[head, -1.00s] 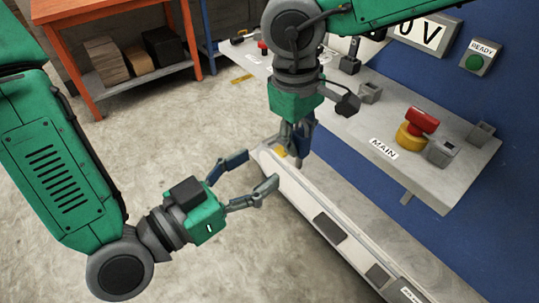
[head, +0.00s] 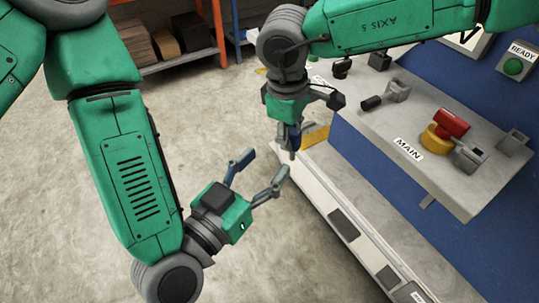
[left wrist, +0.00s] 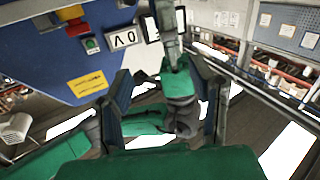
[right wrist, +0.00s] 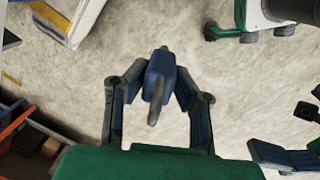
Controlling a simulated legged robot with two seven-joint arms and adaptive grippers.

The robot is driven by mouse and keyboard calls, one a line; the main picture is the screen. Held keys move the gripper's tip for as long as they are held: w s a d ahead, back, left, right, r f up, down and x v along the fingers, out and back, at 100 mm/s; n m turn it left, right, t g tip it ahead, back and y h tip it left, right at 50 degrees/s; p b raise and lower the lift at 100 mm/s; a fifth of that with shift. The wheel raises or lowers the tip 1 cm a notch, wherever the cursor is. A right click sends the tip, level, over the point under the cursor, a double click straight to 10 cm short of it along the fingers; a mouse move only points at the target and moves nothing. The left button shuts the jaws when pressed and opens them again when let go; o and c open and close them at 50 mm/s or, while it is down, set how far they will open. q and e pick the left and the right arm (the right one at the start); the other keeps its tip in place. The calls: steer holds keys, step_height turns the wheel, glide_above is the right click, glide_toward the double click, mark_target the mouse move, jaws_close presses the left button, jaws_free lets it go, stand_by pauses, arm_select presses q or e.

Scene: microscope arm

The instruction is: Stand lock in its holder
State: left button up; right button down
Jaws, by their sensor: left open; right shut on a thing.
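The lock (right wrist: 161,74), a blue body with a grey bar, is held between the fingers of my right gripper (right wrist: 158,88) in the right wrist view. In the head view my right gripper (head: 293,135) points down in front of the bench, and the lock is hard to tell from the fingers. My left gripper (head: 265,167) is open and empty, below and left of the right one. Small grey open boxes stand on the shelf, one (head: 397,91) near the middle and one (head: 514,142) at the right. I cannot tell which is the lock's holder.
The grey shelf (head: 440,178) carries a red knob (head: 453,122) on a yellow base, a further grey box (head: 470,158) beside it and a black cylinder (head: 371,103). A blue panel stands behind. An orange rack (head: 219,30) is at the back. The floor at left is clear.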

mark_target(297, 127)
arm_select(q)
steer(key=x, duration=1.2)
steer(key=shift+w+a, duration=0.1)
steer(key=shift+a, duration=0.1)
steer(key=shift+d, duration=0.1)
jaws_close()
jaws_free()
steer(key=shift+s, duration=0.2)
steer(key=shift+f, duration=0.1)
